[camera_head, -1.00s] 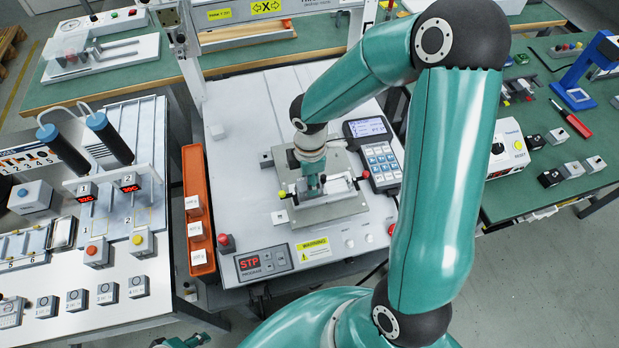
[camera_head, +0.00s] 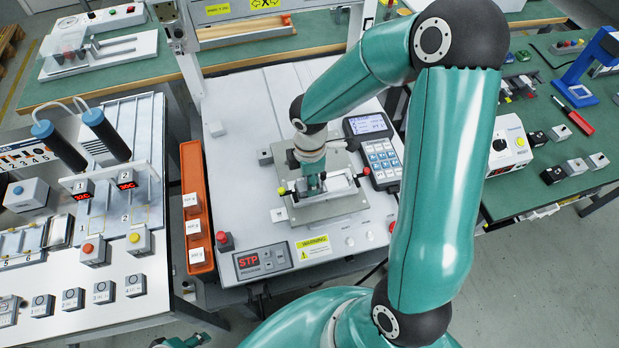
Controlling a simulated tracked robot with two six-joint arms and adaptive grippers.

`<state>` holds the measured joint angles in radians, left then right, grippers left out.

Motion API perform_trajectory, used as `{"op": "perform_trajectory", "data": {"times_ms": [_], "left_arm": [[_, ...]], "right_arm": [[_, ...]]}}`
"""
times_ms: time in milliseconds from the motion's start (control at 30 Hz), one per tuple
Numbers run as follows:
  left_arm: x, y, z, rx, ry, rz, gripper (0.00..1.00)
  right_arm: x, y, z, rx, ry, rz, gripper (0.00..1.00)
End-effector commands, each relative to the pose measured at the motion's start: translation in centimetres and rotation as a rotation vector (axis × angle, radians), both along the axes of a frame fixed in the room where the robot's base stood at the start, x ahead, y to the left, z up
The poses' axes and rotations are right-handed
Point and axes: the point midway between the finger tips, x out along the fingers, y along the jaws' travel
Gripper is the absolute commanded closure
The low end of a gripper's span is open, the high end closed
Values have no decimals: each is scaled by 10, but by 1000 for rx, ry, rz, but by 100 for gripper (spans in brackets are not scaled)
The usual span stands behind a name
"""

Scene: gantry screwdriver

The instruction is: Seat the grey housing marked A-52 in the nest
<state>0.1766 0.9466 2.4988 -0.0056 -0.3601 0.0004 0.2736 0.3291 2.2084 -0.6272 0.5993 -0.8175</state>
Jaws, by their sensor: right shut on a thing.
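My right gripper (camera_head: 313,184) points down over the nest (camera_head: 328,206), a grey plate fixture in the middle of the white station. It is shut on a small grey part, taken to be the housing (camera_head: 337,186), low at the nest's centre. The fingers and wrist hide much of this part, and no A-52 marking can be read. I cannot tell whether the part is fully down in the nest. My left gripper is not in view; only a bit of teal arm shows at the bottom edge.
A red-lit STP panel (camera_head: 263,261) is in front. Gantry posts rise behind.

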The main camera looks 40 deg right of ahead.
Motion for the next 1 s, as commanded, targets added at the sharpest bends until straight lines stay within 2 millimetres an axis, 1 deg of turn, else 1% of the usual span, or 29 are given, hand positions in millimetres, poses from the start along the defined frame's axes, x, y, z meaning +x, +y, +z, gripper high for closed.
{"op": "perform_trajectory", "data": {"times_ms": [167,200,267,300,367,633,767,867,1000], "left_arm": [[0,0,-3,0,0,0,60],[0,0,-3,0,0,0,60],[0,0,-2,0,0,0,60],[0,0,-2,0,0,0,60],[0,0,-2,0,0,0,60],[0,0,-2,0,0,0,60],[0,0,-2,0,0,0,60],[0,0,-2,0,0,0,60],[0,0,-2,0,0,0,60]], "right_arm": [[0,0,-4,0,1,0,100],[0,0,-3,0,1,0,56],[0,0,-3,0,1,0,46],[0,0,-3,0,1,0,40],[0,0,-3,0,1,0,30],[0,0,-3,0,0,0,30],[0,0,2,-1,0,0,30],[1,-1,12,-3,-3,-2,30],[1,0,36,-2,-6,-1,30]]}}
